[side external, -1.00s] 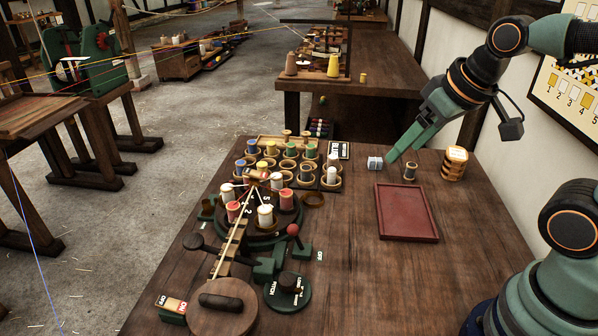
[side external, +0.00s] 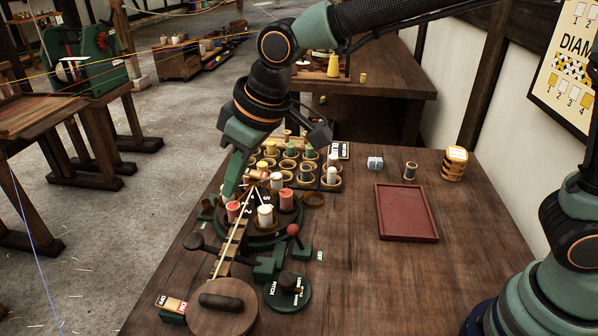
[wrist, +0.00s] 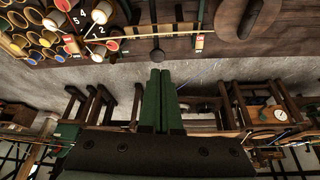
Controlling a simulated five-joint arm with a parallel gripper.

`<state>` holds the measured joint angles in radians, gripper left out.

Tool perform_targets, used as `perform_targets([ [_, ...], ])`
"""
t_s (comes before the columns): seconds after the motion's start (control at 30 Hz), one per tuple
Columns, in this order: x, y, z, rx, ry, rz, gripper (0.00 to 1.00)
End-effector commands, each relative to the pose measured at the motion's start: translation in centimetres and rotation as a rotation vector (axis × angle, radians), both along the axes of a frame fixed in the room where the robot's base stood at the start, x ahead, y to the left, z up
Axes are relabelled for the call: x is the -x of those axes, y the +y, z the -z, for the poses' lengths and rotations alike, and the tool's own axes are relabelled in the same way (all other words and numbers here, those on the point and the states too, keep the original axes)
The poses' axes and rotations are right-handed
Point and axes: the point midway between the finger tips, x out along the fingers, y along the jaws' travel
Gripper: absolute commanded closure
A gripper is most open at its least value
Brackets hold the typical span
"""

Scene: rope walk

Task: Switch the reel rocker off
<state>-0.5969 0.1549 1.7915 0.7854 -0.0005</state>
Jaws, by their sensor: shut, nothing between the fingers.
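The rocker switch (side external: 172,305) is at the near left edge of the table in the side view, beside a round wooden disc. It has a white OFF end on the left and a red ON end on the right. Which end is pressed down is too small to tell. It also shows near the top of the wrist view (wrist: 200,42). My gripper (side external: 230,188) is shut and empty over the left side of the bobbin wheel, well behind the rocker. Its closed fingers show in the wrist view (wrist: 160,74), apart from the rocker.
The bobbin wheel (side external: 240,236) carries several spools and strands.

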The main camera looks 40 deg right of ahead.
Motion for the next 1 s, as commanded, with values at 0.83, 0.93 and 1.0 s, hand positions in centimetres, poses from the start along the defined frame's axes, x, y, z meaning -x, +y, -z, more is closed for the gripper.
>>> perform_targets([
  [0.83,1.7,11.0,4.9,0.017,0.021,-0.189,1.0],
  [0.93,1.6,11.1,5.3,0.018,0.022,-0.189,1.0],
  [1.0,1.4,11.2,6.0,0.02,0.024,-0.188,1.0],
])
